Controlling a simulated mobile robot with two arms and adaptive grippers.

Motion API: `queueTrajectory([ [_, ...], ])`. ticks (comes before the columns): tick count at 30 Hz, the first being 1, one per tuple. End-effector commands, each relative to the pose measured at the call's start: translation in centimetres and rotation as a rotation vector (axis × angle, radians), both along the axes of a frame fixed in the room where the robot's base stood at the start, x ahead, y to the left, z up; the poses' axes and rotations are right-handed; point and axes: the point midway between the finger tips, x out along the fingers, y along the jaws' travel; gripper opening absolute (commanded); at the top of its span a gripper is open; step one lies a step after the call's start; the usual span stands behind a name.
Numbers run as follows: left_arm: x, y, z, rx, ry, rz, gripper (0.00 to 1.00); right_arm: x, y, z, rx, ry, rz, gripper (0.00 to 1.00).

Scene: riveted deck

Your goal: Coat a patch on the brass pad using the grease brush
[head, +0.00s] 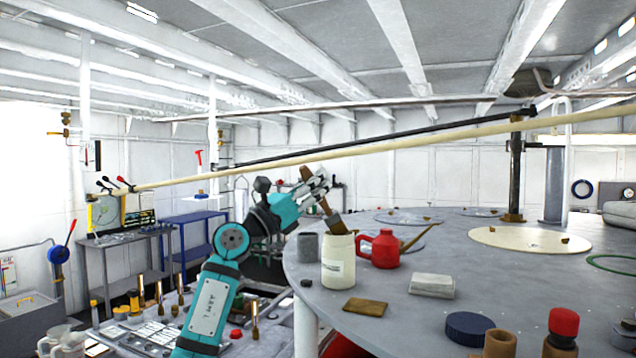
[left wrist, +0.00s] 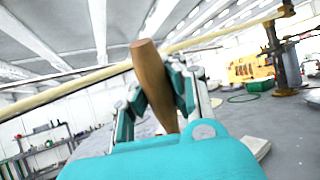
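My left gripper (head: 318,187) is shut on the grease brush (head: 329,212), which has a brown wooden handle and a dark, wide lower end. The brush tilts, with its lower end down at the mouth of a cream jar (head: 338,264); I cannot tell whether its tip is inside. In the left wrist view the handle (left wrist: 153,85) stands between the two fingers (left wrist: 160,100), and the bristles are hidden. The brass pad (head: 365,306), a flat brownish plate, lies on the grey round table in front of the jar. My right gripper is not in view.
A red oil can (head: 380,250) stands right of the jar, and a grey cup (head: 308,247) left of it. A pale block (head: 432,286), a dark blue lid (head: 469,328) and a small black piece (head: 306,283) lie near the pad.

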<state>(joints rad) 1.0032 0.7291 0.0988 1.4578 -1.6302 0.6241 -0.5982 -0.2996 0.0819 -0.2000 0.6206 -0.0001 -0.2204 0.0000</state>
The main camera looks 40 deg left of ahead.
Motion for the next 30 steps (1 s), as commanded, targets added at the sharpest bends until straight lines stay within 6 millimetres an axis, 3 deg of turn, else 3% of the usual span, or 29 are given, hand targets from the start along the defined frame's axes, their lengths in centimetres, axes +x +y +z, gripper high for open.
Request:
queueTrajectory([
  [30,0.1,0.0,7.0,0.001,0.002,0.0,0.0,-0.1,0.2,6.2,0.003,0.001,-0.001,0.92],
])
